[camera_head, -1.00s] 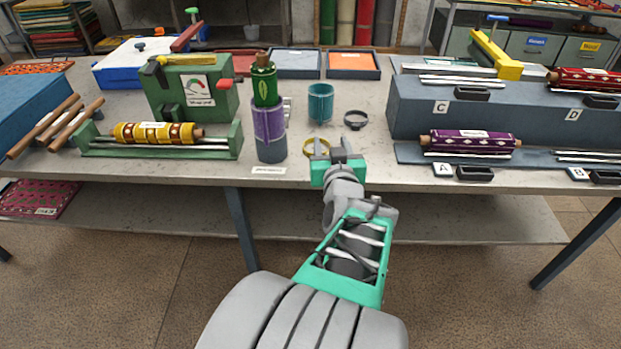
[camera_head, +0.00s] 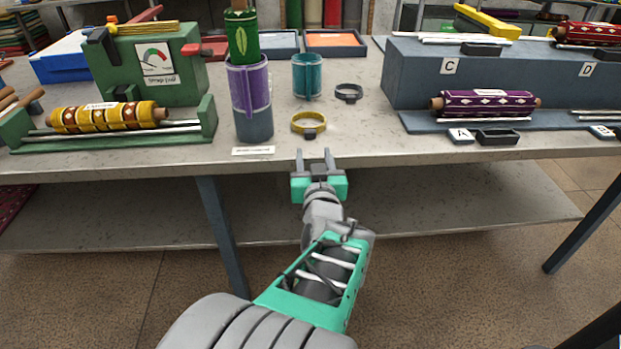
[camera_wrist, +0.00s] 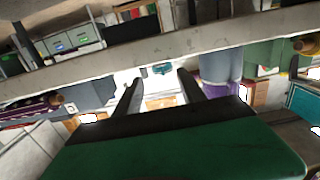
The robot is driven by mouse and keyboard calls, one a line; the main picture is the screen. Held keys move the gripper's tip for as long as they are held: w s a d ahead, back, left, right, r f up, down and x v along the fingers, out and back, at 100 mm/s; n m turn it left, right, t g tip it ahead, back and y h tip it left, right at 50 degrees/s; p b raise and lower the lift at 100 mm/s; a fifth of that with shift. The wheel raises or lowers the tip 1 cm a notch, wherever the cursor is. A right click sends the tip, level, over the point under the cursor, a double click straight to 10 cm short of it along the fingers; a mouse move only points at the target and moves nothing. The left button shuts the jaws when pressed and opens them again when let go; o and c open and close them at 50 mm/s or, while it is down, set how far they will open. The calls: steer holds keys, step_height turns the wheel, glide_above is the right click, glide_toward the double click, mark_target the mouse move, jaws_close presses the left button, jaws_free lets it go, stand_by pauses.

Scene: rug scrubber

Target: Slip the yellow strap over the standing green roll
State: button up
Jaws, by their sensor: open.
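The yellow strap (camera_head: 309,122) is a small ring with a dark buckle, lying on the table near its front edge. The green roll (camera_head: 243,38) stands upright in the holder, a purple and grey cylinder (camera_head: 250,98), left of the strap. My gripper (camera_head: 315,158) is open and empty at the table's front edge, just in front of the strap and apart from it. In the wrist view the two fingers (camera_wrist: 158,92) are spread with nothing between them. The wrist view is tilted, and I cannot make out the yellow strap in it.
A teal cup (camera_head: 307,76) and a dark ring (camera_head: 348,93) stand behind the strap. A green cradle (camera_head: 200,124) with a yellow roll (camera_head: 107,117) is at left. A grey-blue block (camera_head: 420,70) and a purple roll (camera_head: 487,104) are at right. Table is clear right of the strap.

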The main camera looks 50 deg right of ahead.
mark_target(311, 135)
steer(key=shift+w+d+f+p, duration=0.1)
steer(key=shift+w+d+p, duration=0.1)
steer(key=shift+d+p, duration=0.15)
steer(key=x, duration=0.7)
steer(key=shift+w+d+f+b, duration=0.2)
steer(key=shift+w+b, duration=0.1)
steer(key=shift+x, duration=0.75)
steer(key=shift+r, duration=0.15)
jaws_close()
steer(key=shift+r, duration=0.1)
steer(key=shift+r+p, duration=1.15)
steer(key=shift+r, duration=1.25)
